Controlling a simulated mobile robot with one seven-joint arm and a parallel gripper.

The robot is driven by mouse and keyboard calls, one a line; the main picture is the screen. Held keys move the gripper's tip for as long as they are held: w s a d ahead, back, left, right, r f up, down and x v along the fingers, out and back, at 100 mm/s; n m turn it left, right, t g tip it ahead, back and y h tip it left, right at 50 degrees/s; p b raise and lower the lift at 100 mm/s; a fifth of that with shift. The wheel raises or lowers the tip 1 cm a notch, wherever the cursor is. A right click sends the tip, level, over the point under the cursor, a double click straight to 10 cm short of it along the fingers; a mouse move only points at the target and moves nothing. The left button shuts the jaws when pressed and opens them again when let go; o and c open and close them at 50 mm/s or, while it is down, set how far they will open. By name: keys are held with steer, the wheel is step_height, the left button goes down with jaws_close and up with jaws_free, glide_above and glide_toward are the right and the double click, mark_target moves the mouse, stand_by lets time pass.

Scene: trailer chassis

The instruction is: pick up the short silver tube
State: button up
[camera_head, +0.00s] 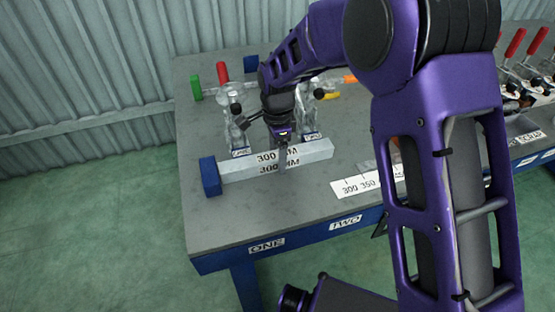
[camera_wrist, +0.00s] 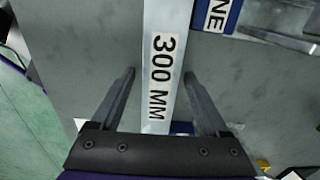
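The short silver tube (camera_head: 315,151) lies on the grey table along a row of clamps, with "300 MM" labels on its top and front. Its left end is at a blue block (camera_head: 209,176). My gripper (camera_head: 283,150) is over the tube's middle, pointing down. In the wrist view the tube (camera_wrist: 166,20) runs between the two fingers of my gripper (camera_wrist: 159,75). The fingers are open, with a gap visible on each side of the tube. How far the fingertips reach down beside the tube is hard to tell.
Clear clamps with a green handle (camera_head: 196,88) and a red handle (camera_head: 222,71) stand behind the tube. A white length scale (camera_head: 365,185) lies to the right. Red-handled clamps (camera_head: 515,43) stand at the far right. The table front (camera_head: 235,228) is bare.

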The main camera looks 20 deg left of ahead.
jaws_close()
steer(key=shift+r, duration=0.1)
stand_by(1.1)
